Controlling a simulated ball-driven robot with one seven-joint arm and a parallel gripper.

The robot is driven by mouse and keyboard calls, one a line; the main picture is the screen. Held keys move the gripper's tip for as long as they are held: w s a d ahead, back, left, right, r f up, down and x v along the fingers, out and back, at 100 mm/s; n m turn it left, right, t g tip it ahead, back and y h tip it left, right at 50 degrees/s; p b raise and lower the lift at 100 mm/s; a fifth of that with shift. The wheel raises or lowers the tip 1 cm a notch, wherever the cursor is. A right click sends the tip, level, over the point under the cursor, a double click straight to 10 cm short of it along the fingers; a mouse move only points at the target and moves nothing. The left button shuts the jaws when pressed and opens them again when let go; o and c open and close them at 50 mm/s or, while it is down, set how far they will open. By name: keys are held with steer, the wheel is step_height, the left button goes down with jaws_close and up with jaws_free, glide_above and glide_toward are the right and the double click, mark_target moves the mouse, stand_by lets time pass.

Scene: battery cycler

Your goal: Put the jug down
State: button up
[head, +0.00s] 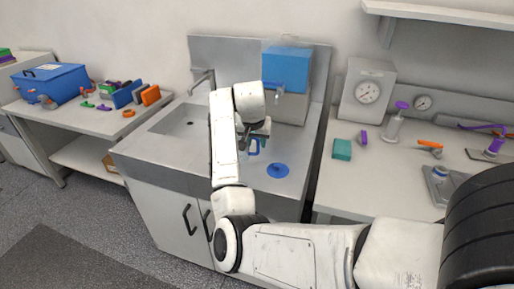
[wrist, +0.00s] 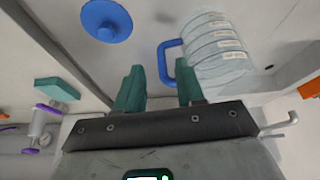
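The jug (wrist: 222,52) is a clear, ribbed vessel with pale label strips and a blue handle (wrist: 168,62). In the wrist view it lies ahead and to the right of my gripper (wrist: 160,88). My two teal fingers are apart, with a clear gap between them. The handle's outer bar shows in line with that gap, and the right finger overlaps its lower end. I cannot tell whether they touch. In the head view my gripper (head: 252,132) is over the steel sink counter (head: 240,182), and the blue handle (head: 254,147) shows below it. My arm hides most of the jug.
A blue disc with a knob (head: 278,170) lies on the counter, right of the handle. A blue-topped dispenser (head: 287,68) stands behind. The sink basin (head: 182,120) is to the left. A teal block (head: 342,149) sits on the right bench. Counter around the disc is bare.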

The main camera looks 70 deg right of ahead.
steer(key=w+v, duration=0.1)
steer(key=v, duration=0.6)
steer(key=s+a+f+n, duration=0.3)
steer(key=a+f+n, duration=0.1)
steer(key=a+f, duration=0.4)
steer(key=s+a+f+n, duration=0.2)
steer(key=a+f+n, duration=0.2)
steer(key=a+f, duration=0.45)
steer(key=s+a+f+n+y, duration=0.2)
steer(key=s+a+f+n, duration=0.1)
steer(key=s+a, duration=0.4)
steer(key=s+a+f+n+y, duration=0.2)
steer(key=s+a+f+n, duration=0.2)
steer(key=s+a, duration=0.3)
steer(key=a+f, duration=0.1)
steer(key=a, duration=0.3)
steer(key=shift+f, duration=0.4)
